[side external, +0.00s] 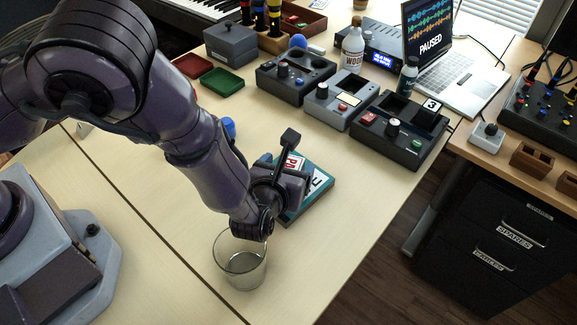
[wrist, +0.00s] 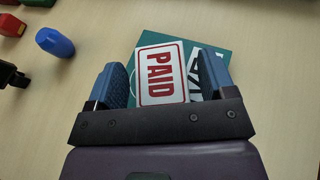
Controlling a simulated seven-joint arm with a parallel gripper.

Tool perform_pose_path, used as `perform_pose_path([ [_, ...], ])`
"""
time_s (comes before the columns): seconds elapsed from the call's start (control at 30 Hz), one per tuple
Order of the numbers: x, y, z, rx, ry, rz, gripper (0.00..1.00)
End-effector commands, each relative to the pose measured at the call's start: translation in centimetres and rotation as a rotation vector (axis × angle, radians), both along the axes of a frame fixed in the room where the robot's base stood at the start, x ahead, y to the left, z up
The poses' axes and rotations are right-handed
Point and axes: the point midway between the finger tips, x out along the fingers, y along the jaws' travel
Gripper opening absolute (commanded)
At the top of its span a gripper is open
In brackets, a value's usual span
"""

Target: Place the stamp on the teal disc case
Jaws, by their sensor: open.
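The stamp (wrist: 160,75) shows as a white plate with red PAID lettering. It is over the teal disc case (wrist: 216,42) and appears to lie on it, though its underside is hidden. In the side external view, part of the stamp (side external: 293,163) shows beyond my gripper, and the teal case (side external: 318,192) is partly covered by it. My gripper (wrist: 164,76) is open, with one blue finger on each side of the stamp. I cannot tell whether either finger touches it. In the side external view my gripper (side external: 282,183) is low over the case.
A clear glass (side external: 240,262) stands just in front of my gripper. A blue rounded object (side external: 228,128) stands behind my arm. Red (side external: 190,65) and green (side external: 222,82) trays and several control boxes (side external: 340,100) fill the back. The table right of the case is clear up to its edge.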

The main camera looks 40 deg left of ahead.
Motion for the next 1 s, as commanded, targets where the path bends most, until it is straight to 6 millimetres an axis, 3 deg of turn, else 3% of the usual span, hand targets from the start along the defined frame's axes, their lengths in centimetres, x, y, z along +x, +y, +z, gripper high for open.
perform_pose_path([
  [0.13, -2.3, -1.1, 1.2, -0.003, 0.0, -0.004, 0.76],
  [0.43, -2.0, -0.9, 6.6, -0.004, -0.002, 0.0, 0.76],
  [0.8, -2.0, -0.7, 8.1, -0.005, -0.001, 0.005, 0.76],
  [0.9, -1.7, 0.5, 9.4, -0.053, -0.013, 0.076, 0.76],
  [1.0, -1.7, 3.6, 12.4, -0.177, -0.041, 0.253, 0.76],
])
